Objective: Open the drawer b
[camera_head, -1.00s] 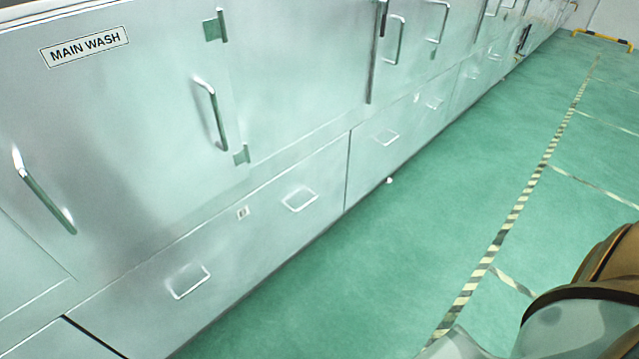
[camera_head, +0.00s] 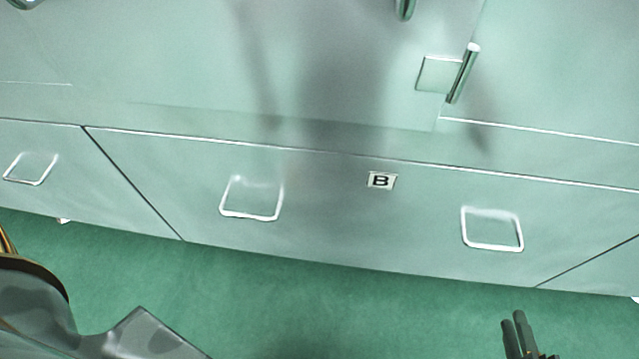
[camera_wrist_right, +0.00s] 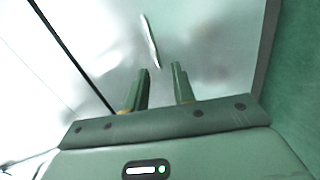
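Drawer b (camera_head: 330,215) is a wide, low metal front with a small "B" label (camera_head: 381,180). It looks flush with the cabinet and shut. It has two square loop handles, a left one (camera_head: 251,215) and a right one (camera_head: 493,247). My right gripper (camera_head: 514,319) is below the right handle in the head view, apart from it. In the right wrist view its fingers (camera_wrist_right: 162,68) are spread with nothing between them. A thin bright handle (camera_wrist_right: 151,42) shows ahead of them on a metal front. My left gripper is not in view.
A neighbouring drawer with a handle (camera_head: 31,168) is at the left. Above drawer b are larger cabinet doors with a hinge (camera_head: 440,75) and an upright bar (camera_head: 462,74). Green floor (camera_head: 330,310) in front is clear. Parts of my own body cover the lower left.

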